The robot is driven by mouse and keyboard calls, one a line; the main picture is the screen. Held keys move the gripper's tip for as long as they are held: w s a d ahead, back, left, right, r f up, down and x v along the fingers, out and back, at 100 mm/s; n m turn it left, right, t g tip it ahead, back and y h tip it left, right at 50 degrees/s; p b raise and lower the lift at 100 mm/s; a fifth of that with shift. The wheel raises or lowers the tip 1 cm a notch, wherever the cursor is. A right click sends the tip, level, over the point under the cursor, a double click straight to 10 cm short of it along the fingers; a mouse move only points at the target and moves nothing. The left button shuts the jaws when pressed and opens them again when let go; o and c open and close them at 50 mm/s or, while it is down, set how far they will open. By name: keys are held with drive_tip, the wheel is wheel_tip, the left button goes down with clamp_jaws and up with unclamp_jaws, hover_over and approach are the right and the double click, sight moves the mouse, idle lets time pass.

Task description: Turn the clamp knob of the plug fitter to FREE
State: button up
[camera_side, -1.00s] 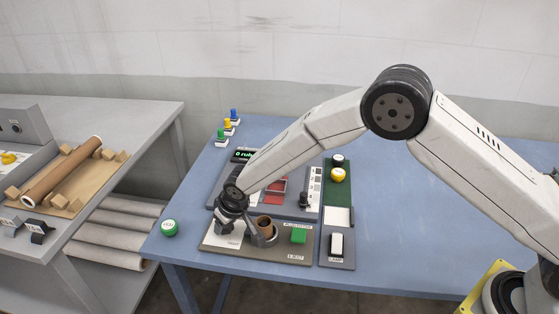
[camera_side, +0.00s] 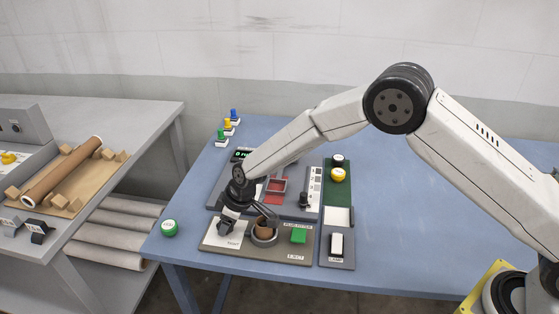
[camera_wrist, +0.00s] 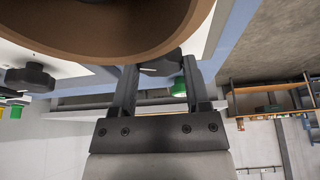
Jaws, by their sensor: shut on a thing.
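The plug fitter (camera_side: 272,252) is a brown-grey plate at the front of the blue table. A brown core (camera_side: 264,227) stands upright in its round holder, and its rim (camera_wrist: 100,45) fills the top of the wrist view. A green eject block (camera_side: 299,234) sits to the right. My gripper (camera_side: 227,225) is low over the plate's left part, left of the core. In the wrist view my fingers (camera_wrist: 160,75) are closed around the dark clamp knob (camera_wrist: 160,65), with a pale mark on it. The core partly hides the knob, and its setting cannot be read.
Behind the plate are a grey panel with a red tray (camera_side: 276,185) and a dark lever (camera_side: 304,199). A lamp switch (camera_side: 336,244) is to the right, a green button (camera_side: 169,228) to the left. The right of the blue table is clear.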

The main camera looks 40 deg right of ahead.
drive_tip(key=shift+w+d+n+g+y, duration=0.1)
drive_tip(key=shift+n+g+y, duration=0.25)
drive_tip(key=shift+n, duration=1)
drive_tip(key=shift+w+d+n+g+y, duration=0.15)
drive_tip(key=shift+n+g, duration=0.4)
drive_tip(key=shift+n, duration=0.8)
drive_tip(key=shift+s+a, duration=0.1)
drive_tip(key=o, duration=1.3)
drive_tip(key=shift+r, duration=0.1)
drive_tip(key=shift+v, duration=3.8)
